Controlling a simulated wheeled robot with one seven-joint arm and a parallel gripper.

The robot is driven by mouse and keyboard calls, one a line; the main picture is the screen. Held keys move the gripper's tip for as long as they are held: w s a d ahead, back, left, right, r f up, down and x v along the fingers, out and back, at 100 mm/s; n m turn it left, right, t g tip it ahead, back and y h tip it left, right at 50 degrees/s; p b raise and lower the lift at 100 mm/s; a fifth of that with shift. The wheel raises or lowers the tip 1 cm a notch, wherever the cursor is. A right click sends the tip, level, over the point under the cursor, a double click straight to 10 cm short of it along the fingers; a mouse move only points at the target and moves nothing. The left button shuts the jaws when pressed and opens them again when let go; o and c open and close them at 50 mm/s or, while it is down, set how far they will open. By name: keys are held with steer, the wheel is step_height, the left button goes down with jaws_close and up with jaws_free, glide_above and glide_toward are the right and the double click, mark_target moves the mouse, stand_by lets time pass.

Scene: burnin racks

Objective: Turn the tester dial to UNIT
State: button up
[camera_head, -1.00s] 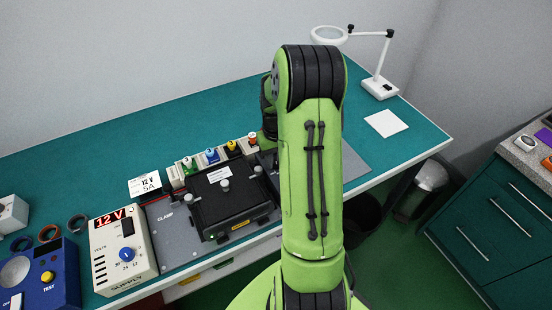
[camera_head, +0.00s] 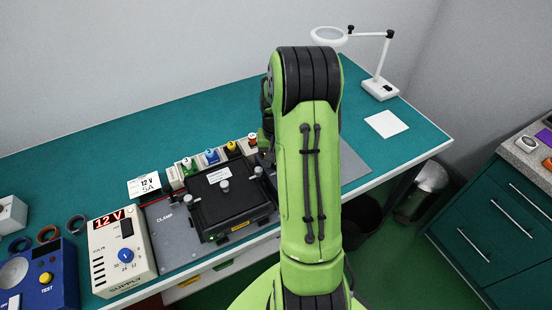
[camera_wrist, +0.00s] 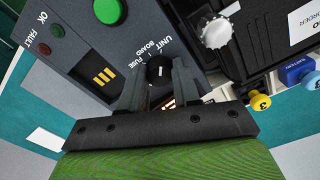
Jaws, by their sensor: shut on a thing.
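The tester (camera_wrist: 75,62) is a dark grey panel at the upper left of the wrist view, with a green button, OK and FAULT lamps and a yellow-striped slot. Its black dial (camera_wrist: 158,66) stands beside the labels UNIT, BOARD and FUSE. A small pale mark shows on the dial, but I cannot tell which label it points to. My gripper (camera_wrist: 158,82) is shut on the dial, one finger on each side. In the head view my arm hides the gripper, the dial and most of the tester.
A black clamp fixture (camera_head: 231,205) with pale knobs lies left of my arm. Coloured plugs (camera_head: 211,156) line its back edge. A 12 V supply (camera_head: 121,254) and a blue test box (camera_head: 48,278) stand further left. A magnifier lamp (camera_head: 379,85) stands at the back right.

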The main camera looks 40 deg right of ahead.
steer(key=o, duration=1.1)
steer(key=shift+c, duration=0.2)
step_height(320, 180, up, 16)
steer(key=p, duration=0.2)
steer(key=shift+f, duration=0.1)
